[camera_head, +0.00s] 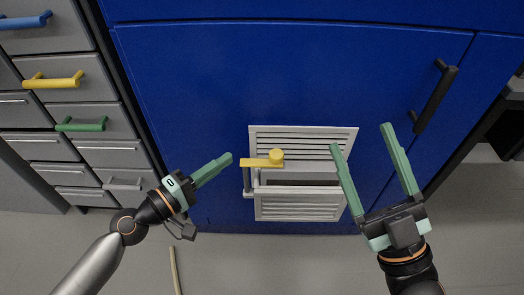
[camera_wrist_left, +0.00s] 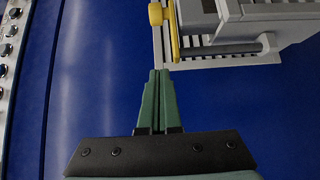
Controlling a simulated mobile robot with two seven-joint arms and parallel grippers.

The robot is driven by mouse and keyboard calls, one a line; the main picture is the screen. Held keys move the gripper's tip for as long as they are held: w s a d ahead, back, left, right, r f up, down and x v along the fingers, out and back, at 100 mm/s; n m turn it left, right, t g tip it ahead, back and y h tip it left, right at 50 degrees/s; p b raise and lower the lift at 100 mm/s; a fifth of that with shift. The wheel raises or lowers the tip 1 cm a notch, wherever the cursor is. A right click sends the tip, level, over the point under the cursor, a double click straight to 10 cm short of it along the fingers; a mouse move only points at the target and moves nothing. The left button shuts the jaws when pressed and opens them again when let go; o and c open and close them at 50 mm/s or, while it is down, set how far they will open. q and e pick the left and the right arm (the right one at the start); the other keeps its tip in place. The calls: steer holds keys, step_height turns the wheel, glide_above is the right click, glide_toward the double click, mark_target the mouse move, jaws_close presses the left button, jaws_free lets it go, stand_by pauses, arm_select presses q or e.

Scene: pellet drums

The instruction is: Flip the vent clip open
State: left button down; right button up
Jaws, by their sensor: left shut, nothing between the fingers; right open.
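The yellow vent clip (camera_head: 262,161) lies across the left edge of a pale louvred vent (camera_head: 304,135) set low in the blue panel. It has a round knob at its right end and a flat bar pointing left. It also shows in the left wrist view (camera_wrist_left: 172,32), at the top. My left gripper (camera_head: 229,157) is shut and empty, a short way left of the bar's tip, apart from it. In the left wrist view the fingertips (camera_wrist_left: 158,72) are just below the clip's bar. My right gripper (camera_head: 360,137) is open and empty, to the right of the vent.
A black handle (camera_head: 435,95) is on the blue panel (camera_head: 220,80) at the upper right. Grey drawers (camera_head: 110,150) with blue, yellow and green handles stand at the left. A thin tan rod (camera_head: 174,270) lies on the floor. Blue panel around the vent is bare.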

arm_select(q)
steer(key=p+x, duration=0.2)
steer(key=x, duration=0.8)
steer(key=shift+s+d, duration=0.1)
steer(key=shift+s, duration=0.05)
steer(key=s, duration=0.1)
steer(key=s+d+p, duration=0.1)
steer(key=s, duration=0.1)
steer(key=shift+s+d, duration=0.2)
arm_select(e)
steer(key=w+f+m+g+h, duration=0.2)
steer(key=f+m+g+h, duration=0.1)
steer(key=f, duration=0.6)
steer(key=w+d+f+m+g+h, duration=0.1)
steer(key=w+f+m+g+h, duration=0.1)
steer(key=f, duration=0.7)
steer(key=shift+d+f+m+g+h, duration=0.35)
steer(key=shift+g+h, duration=0.35)
steer(key=shift+h, duration=0.4)
steer(key=shift+a+r, duration=0.15)
